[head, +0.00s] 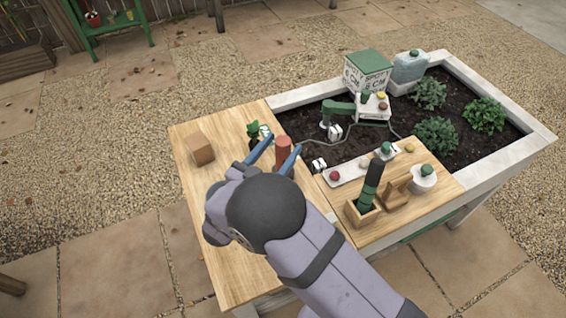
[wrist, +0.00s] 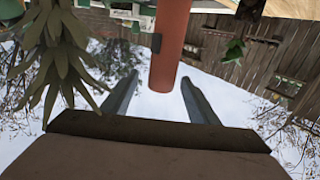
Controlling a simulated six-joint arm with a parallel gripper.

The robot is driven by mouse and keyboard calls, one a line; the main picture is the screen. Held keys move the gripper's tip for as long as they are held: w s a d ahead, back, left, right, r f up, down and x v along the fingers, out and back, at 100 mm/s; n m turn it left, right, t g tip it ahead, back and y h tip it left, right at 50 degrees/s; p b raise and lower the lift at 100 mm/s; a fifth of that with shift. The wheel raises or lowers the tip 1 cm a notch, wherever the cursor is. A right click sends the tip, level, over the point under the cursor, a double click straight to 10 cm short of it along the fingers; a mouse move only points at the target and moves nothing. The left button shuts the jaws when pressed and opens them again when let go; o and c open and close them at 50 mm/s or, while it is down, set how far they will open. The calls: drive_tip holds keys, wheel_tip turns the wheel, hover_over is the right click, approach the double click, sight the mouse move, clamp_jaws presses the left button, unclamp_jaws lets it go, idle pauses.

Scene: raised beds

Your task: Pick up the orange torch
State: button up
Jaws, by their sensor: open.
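My gripper (head: 285,142) is open, with one blue finger on each side of the torch. In the wrist view my gripper (wrist: 160,78) shows gaps between the torch and both fingers, so it is not clamped.
A small dark bottle with a green top (head: 253,136) stands close left of my fingers. A brown block (head: 200,148) lies further left. A white strip (head: 352,172) with small items, a wooden holder (head: 358,216) and a white jar (head: 423,180) are to the right. The left worktop is mostly clear.

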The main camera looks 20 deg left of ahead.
sight(287, 138)
drive_tip(key=shift+w+d+p, duration=0.2)
drive_tip(key=shift+w+p, duration=0.4)
drive_tip(key=shift+w, duration=0.9)
drive_tip(key=shift+w+d+p, duration=0.2)
drive_tip(key=shift+w+p, duration=0.35)
drive_tip(key=shift+w, duration=0.95)
clamp_jaws()
